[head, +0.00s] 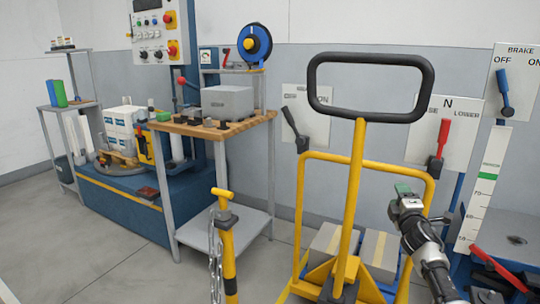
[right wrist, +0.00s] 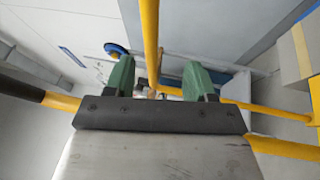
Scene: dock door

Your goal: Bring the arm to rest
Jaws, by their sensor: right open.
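My right gripper (head: 403,190) is at the right of the head view, on my dark arm that comes up from the lower right. It shows in front of the upper right corner of the yellow hand truck frame (head: 357,180). In the right wrist view its two green fingers (right wrist: 159,78) stand apart, with nothing held between them. A yellow bar (right wrist: 150,35) of the truck shows beyond the gap; I cannot tell how far off it is. My left gripper is in neither view.
The truck has a black loop handle (head: 368,57) and carries grey boxes (head: 379,251). A yellow post (head: 227,250) with a chain stands left. A workbench (head: 215,128) is farther back. Floor shows between post and truck.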

